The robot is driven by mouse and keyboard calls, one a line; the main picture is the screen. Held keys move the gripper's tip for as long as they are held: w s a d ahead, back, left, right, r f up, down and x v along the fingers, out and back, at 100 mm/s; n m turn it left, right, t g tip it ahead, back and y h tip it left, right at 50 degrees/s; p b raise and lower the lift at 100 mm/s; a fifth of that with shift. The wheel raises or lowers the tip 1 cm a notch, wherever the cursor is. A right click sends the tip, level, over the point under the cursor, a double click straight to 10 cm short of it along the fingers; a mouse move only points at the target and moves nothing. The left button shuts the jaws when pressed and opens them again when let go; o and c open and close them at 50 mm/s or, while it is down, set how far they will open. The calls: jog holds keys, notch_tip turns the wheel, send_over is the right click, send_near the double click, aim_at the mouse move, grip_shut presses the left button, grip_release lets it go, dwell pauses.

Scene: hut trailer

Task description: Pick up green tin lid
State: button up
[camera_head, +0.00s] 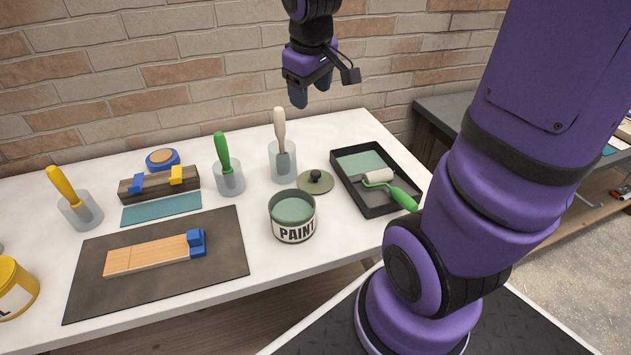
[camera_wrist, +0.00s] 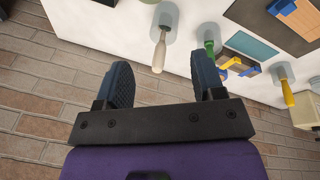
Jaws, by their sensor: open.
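The green tin lid (camera_head: 315,181) is a flat, round, olive-green disc with a black knob on top. It lies on the white table, behind and slightly right of the open paint tin (camera_head: 293,216), between the tin and the black tray. My gripper (camera_head: 312,98) hangs in the air above the back of the table, near the brick wall, above and behind the lid. In the wrist view, the two dark blue fingers of my gripper (camera_wrist: 163,82) are wide apart with nothing between them.
A white-handled brush (camera_head: 280,135) stands in a clear cup just left of the lid, with a green-handled one (camera_head: 222,155) beside it. The black paint tray (camera_head: 345,183) with a green-handled roller (camera_head: 395,188) lies right of the lid. A dark mat (camera_head: 90,275) carries a wooden piece.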

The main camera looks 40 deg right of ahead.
jog(key=w+d+f+n+g, duration=0.1)
jog(key=w+d+f, duration=0.4)
jog(key=f, duration=0.4)
jog(key=n+g+y, duration=0.1)
jog(key=n+y, duration=0.1)
send_over(316, 172)
notch_tip(316, 172, down, 11)
jog(key=f, duration=0.6)
jog(key=shift+w+d, duration=0.15)
jog(key=shift+d, duration=0.05)
jog(key=f, duration=0.4)
jog(key=shift+a, duration=0.3)
jog(key=shift+f, duration=0.55)
jog(key=shift+c, duration=0.2)
jog(key=c, duration=0.9)
